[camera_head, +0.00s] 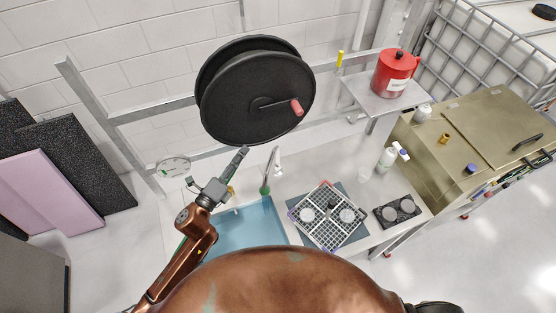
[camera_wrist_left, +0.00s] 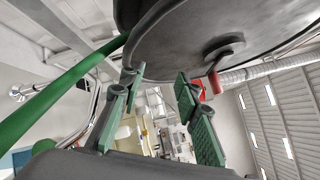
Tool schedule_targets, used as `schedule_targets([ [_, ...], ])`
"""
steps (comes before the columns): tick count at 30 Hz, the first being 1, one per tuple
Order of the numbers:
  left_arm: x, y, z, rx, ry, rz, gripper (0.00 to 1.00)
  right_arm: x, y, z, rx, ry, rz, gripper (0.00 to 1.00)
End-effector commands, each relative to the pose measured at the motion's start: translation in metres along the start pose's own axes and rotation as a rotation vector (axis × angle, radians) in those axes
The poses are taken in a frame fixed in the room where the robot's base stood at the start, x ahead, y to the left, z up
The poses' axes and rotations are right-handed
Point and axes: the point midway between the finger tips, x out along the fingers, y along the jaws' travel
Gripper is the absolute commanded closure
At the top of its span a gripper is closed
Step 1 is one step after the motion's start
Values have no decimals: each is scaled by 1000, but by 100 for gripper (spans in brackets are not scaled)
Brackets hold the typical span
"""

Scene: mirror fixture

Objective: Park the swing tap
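The swing tap (camera_head: 275,160) is a thin curved chrome spout with a green base, standing at the back edge of the blue sink (camera_head: 258,222). My left gripper (camera_head: 241,156) is just left of the tap and apart from it, pointing up toward the hose reel. In the left wrist view its green-padded fingers (camera_wrist_left: 158,80) are spread with nothing between them. A curved chrome tube (camera_wrist_left: 94,108) left of the fingers may be the tap; I cannot be sure. My right gripper is not in view.
A big black reel (camera_head: 250,95) with a red crank handle (camera_head: 296,107) hangs above the sink and looms over the fingers in the wrist view. A white dish rack (camera_head: 325,235) stands right of the sink. A shelf (camera_head: 365,98) holds a red canister (camera_head: 395,72).

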Motion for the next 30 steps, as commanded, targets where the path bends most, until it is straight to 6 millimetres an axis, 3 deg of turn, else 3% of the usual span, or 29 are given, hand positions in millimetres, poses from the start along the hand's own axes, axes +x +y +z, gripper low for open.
schedule_targets([
  [6,15,33,-50,19,117,114,70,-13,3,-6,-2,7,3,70],
  [12,15,69,-81,55,184,218,70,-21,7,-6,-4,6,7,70],
  [17,19,82,-89,66,198,249,70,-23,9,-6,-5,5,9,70],
  [30,78,98,-101,65,197,250,70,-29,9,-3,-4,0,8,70],
])
